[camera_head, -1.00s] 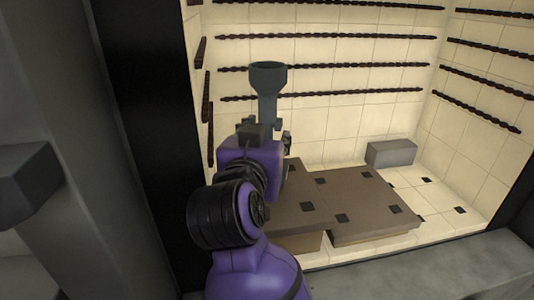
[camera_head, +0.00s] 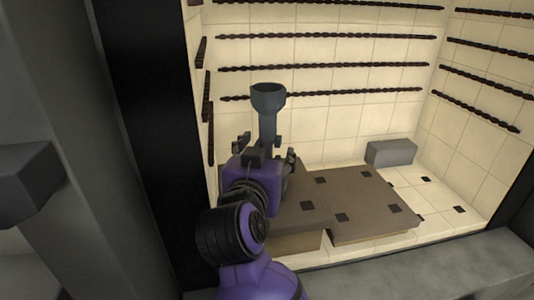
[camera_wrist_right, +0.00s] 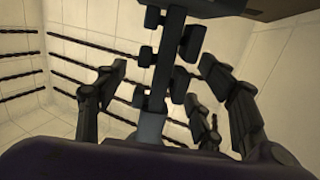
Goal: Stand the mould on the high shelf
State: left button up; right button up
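The dark grey mould (camera_head: 268,115) has a flared cup-like top and a narrow stem. It is upright in the head view, and its lower part is hidden behind my right gripper (camera_head: 266,148). The right gripper's fingers are spread on either side of the stem. In the right wrist view the stem, with several knobs (camera_wrist_right: 163,75), lies between the open fingers, with gaps on both sides. The brown shelf with dark square spots (camera_head: 360,195) lies behind and right of the gripper. Whether the mould's base touches it is hidden. My left gripper is not in view.
Cream tiled walls with dark twisted bars (camera_head: 325,66) enclose the space. A grey block (camera_head: 391,152) sits at the back right. A dark upright post (camera_head: 150,120) stands close on the left, and a grey ledge (camera_head: 420,265) runs along the front. The shelf's right part is clear.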

jog(key=shift+r, duration=0.15)
jog(key=v, duration=1.2)
jog(key=shift+b, duration=0.3)
